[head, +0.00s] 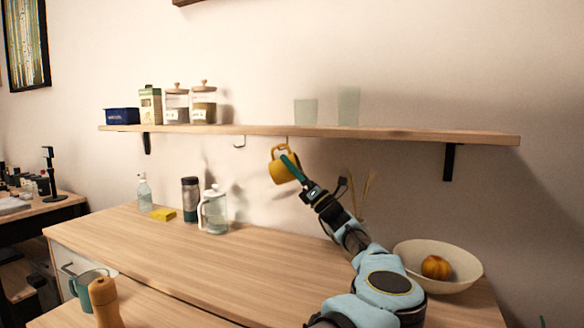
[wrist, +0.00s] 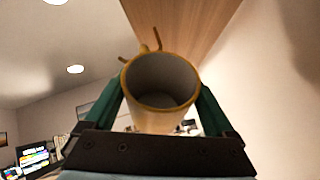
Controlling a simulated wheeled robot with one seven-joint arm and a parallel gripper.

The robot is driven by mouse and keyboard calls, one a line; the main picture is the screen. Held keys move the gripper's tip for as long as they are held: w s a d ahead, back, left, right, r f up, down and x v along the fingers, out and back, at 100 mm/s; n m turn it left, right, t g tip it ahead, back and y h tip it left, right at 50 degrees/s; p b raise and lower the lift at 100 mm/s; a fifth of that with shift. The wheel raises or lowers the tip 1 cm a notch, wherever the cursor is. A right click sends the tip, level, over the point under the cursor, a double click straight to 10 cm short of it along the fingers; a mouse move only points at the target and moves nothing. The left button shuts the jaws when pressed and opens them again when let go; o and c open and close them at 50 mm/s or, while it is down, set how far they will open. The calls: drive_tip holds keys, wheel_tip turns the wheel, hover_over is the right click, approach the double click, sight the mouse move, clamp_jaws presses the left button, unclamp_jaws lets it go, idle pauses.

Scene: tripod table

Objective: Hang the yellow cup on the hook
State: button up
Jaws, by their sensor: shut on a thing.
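The yellow cup (head: 279,172) is in the air just under the wall shelf, tilted; it also shows in the wrist view (wrist: 150,112), its grey inside facing the camera. My gripper (head: 291,167) is shut on the cup, with a green finger on either side in the wrist view (wrist: 160,105). A thin hook (head: 287,141) hangs from the shelf right above the cup, its lower part hidden. Another hook (head: 240,143) hangs empty to the left. In the wrist view, yellow-brown pieces show above the rim; I cannot tell whether the handle is on a hook.
The wooden shelf (head: 400,132) holds jars, boxes and two glasses (head: 306,112). On the counter (head: 180,255) stand a glass jug (head: 214,212), a dark flask (head: 190,200), a spray bottle (head: 144,194) and a fruit bowl (head: 410,256). The counter's middle is clear.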

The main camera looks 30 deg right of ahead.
drive_tip(key=o, duration=1.3)
